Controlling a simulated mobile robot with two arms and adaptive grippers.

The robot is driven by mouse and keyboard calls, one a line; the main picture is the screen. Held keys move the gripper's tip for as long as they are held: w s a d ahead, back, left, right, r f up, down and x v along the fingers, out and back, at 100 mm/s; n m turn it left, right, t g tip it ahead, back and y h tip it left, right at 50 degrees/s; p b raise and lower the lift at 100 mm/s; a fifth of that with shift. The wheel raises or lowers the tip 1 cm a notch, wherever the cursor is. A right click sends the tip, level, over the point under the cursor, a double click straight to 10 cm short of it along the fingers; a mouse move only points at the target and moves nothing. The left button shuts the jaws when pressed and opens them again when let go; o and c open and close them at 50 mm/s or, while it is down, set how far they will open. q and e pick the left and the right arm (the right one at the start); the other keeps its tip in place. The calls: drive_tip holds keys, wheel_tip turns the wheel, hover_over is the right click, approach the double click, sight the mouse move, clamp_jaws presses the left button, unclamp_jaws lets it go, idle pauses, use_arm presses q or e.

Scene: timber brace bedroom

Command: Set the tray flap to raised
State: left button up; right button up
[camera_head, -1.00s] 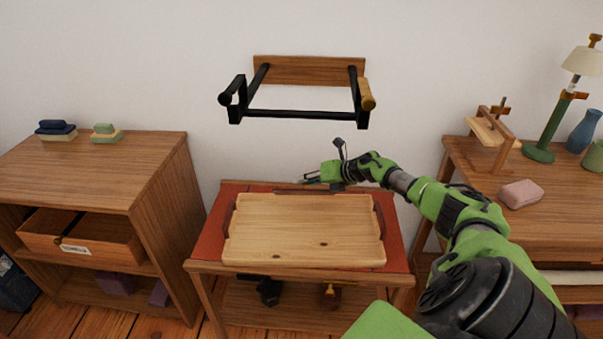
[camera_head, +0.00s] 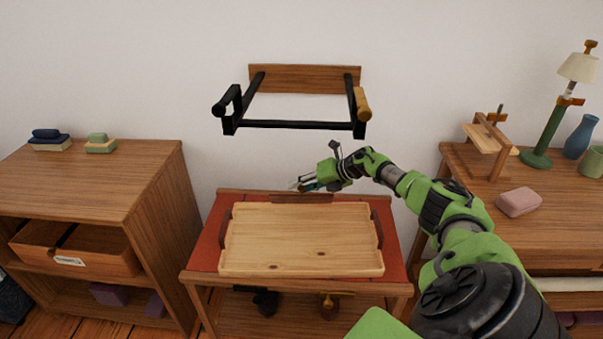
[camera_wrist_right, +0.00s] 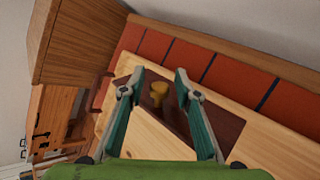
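A pale wooden tray (camera_head: 300,245) with dark side handles lies on a small table with a red cover. A dark brown flap panel (camera_head: 302,198) shows at its back edge. My right gripper (camera_head: 297,185) is above the tray's back edge. In the wrist view its two teal fingers (camera_wrist_right: 155,78) are open, with the knob showing between them. I cannot tell whether they touch it. The flap's exact tilt is hard to tell. My left gripper is not in view.
A black wall frame (camera_head: 292,124) with a wooden grip juts out above the tray. A wooden cabinet (camera_head: 95,185) with an open drawer stands left. A desk (camera_head: 560,205) with a lamp, vase and pink block stands right.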

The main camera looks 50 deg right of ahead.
sight(329, 195)
idle(0.3)
drive_tip(key=shift+s+d+r, duration=0.2)
drive_tip(key=shift+s+r, duration=0.1)
drive_tip(key=shift+s, duration=0.15)
drive_tip(key=v, duration=0.9)
drive_tip(key=shift+s, duration=0.1)
drive_tip(key=shift+v, duration=0.8)
drive_tip(key=shift+r, duration=0.1)
